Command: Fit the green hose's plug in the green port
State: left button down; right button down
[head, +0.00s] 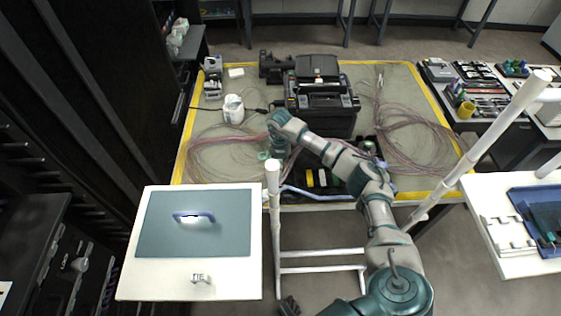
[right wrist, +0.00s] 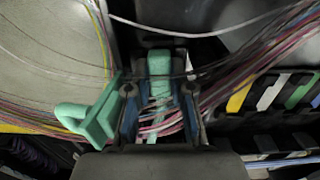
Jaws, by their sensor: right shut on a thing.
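My right gripper (head: 279,136) reaches over the yellow-edged table, just left of the black splicer. In the right wrist view its two fingers (right wrist: 160,112) are closed around a green piece (right wrist: 159,66), with pinkish fibres showing behind it. I cannot tell for sure whether this piece is the green hose's plug. A second green part with a rounded loop (right wrist: 92,120) lies just left of the fingers; it may belong to the hose. I cannot pick out the green port. My left gripper is not clearly seen.
The black splicer (head: 318,90) stands at the table's back. A white bottle (head: 233,110) is left of it. Loose pink fibres (head: 405,130) spread on both sides. A black tray with yellow, white and green pieces (head: 322,179) lies at the front edge. A white post (head: 273,215) stands in front.

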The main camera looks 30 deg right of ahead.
aim_at(279, 163)
jog(key=shift+a+f, duration=0.35)
jog(key=shift+f, duration=0.05)
jog(key=c, duration=0.9)
grip_release()
jog(key=shift+s, duration=0.1)
jog(key=shift+c, duration=0.2)
jog(key=shift+f, duration=0.1)
jog(key=shift+s, duration=0.1)
jog(key=r, duration=0.8)
jog(key=shift+w+r, duration=0.2)
jog(key=shift+r, duration=0.1)
jog(key=shift+d, duration=0.15)
